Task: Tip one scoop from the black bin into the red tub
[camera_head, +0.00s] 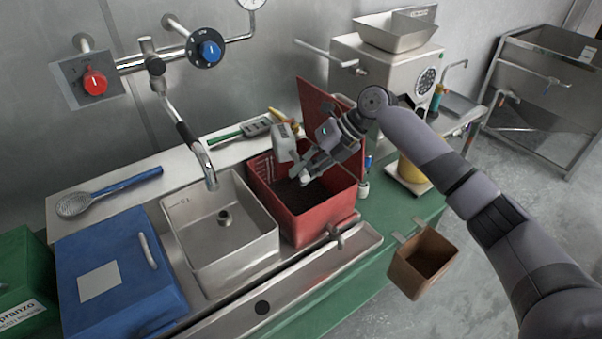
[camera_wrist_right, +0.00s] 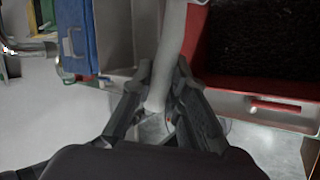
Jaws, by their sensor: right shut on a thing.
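The red tub (camera_head: 318,222) stands on the counter beside the sink, with its red lid (camera_head: 314,108) raised behind it. Dark grainy material lies inside the tub. My right gripper (camera_head: 312,170) is above the tub, shut on a pale grey scoop (camera_head: 284,142). The scoop head is over the tub's back left part; I cannot tell whether it holds anything. In the right wrist view the pale handle (camera_wrist_right: 172,40) runs between the fingers, and the tub's red wall (camera_wrist_right: 205,50) and dark contents show at right. I cannot identify a black bin. My left gripper is not in view.
A steel sink (camera_head: 262,245) with a tap (camera_head: 195,145) is left of the tub. A blue-lidded box (camera_head: 120,255) and slotted spoon (camera_head: 75,205) lie farther left. A steel grinder (camera_head: 350,50) stands behind. A brown bin (camera_head: 400,272) hangs at the counter's front.

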